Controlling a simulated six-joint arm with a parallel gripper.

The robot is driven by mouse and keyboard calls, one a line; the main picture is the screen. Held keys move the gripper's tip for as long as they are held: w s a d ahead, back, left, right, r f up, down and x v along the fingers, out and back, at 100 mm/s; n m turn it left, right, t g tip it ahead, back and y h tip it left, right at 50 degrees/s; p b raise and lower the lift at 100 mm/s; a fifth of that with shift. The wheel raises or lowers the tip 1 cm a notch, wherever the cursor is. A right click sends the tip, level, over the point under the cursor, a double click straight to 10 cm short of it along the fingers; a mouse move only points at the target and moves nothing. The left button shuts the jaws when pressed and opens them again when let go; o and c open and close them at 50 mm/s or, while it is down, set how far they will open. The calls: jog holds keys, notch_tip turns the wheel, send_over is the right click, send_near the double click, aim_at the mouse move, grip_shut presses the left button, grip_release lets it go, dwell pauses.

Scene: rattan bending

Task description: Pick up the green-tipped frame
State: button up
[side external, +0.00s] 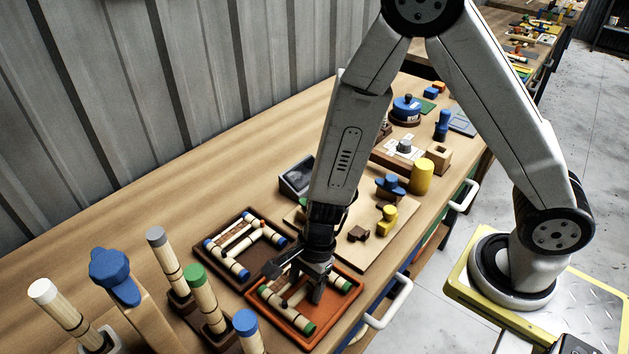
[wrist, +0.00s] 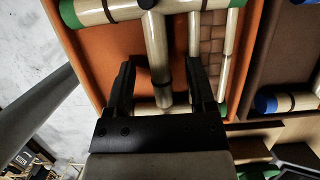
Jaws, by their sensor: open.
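The green-tipped frame (side external: 287,311) is made of pale rattan bars with dark bands and green ends. It lies in an orange tray (side external: 340,316) near the table's front edge. My gripper (side external: 297,289) is low over the tray, pointing down, and hides part of the frame. In the wrist view, my gripper (wrist: 160,82) is open, with its two black fingers on either side of one rattan bar of the frame (wrist: 158,50). The fingers appear apart from that bar. I cannot tell how deep the fingertips reach.
A brown tray with a blue-tipped frame (side external: 234,262) lies just behind, to the left. Upright rattan poles with green (side external: 199,290), white (side external: 52,300) and blue caps stand at front left. A wooden board with a yellow cylinder (side external: 422,176) near it lies to the right.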

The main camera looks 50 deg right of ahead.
aim_at(306, 285)
jog(key=shift+f, duration=0.15)
dwell(0.3)
grip_shut()
jog(key=shift+r, duration=0.2)
notch_tip(306, 285, up, 10)
dwell(1.1)
dwell(0.5)
